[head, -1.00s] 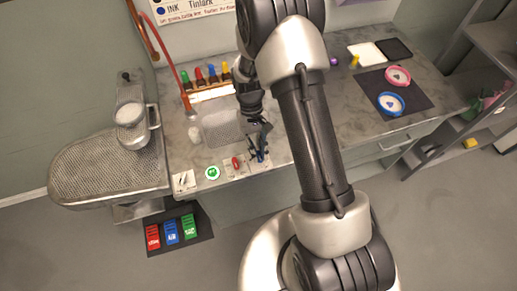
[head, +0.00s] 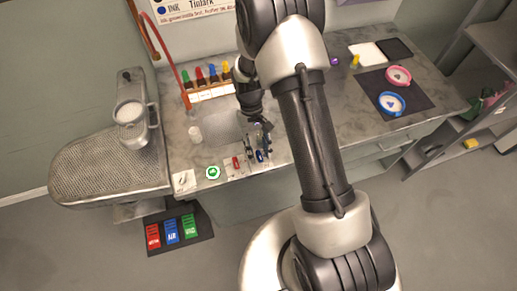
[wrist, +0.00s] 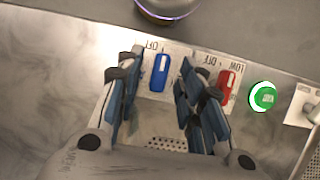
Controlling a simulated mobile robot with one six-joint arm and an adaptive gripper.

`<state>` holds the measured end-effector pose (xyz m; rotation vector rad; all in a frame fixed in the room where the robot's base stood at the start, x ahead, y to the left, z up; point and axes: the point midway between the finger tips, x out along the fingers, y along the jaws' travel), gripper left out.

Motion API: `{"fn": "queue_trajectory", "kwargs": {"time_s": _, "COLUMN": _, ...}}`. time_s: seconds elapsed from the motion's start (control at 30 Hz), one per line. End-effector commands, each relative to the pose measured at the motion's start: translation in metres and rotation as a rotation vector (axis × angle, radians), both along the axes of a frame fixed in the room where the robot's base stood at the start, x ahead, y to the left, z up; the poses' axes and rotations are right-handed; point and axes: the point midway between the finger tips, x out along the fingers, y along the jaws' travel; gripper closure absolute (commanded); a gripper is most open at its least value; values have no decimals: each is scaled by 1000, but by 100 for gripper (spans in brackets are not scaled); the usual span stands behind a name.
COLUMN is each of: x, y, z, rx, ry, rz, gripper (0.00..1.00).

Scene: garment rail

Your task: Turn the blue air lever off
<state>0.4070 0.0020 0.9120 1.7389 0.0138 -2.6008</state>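The blue lever (wrist: 159,72) stands on a pale labelled plate at the bench's front edge. In the wrist view an upside-down label, seemingly OFF, lies beside its upper end. My gripper (wrist: 157,84) is open, with one finger on each side of the blue lever and visible gaps between. In the head view my gripper (head: 259,146) is low over the front edge, close to the blue lever (head: 260,156). I cannot tell the lever's exact setting, or whether the fingers reach down to its height.
A red lever (wrist: 228,86) stands close beside the right finger, then a lit green button (wrist: 263,97). A perforated plate (head: 222,127) lies behind the levers. Colour bottles (head: 212,75) stand at the back.

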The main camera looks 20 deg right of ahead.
Motion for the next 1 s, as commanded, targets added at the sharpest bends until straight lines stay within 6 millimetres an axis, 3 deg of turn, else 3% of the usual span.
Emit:
{"fn": "queue_trajectory", "kwargs": {"time_s": 0.27, "x": 6, "y": 0, "z": 12, "rx": 0, "ry": -4, "rz": -1, "gripper": 65}}
{"fn": "queue_trajectory", "kwargs": {"time_s": 0.7, "x": 39, "y": 1, "z": 92, "rx": 0, "ry": -3, "rz": 0, "gripper": 65}}
{"fn": "queue_trajectory", "kwargs": {"time_s": 1.0, "x": 46, "y": 1, "z": 111, "rx": 0, "ry": 0, "rz": 0, "gripper": 65}}
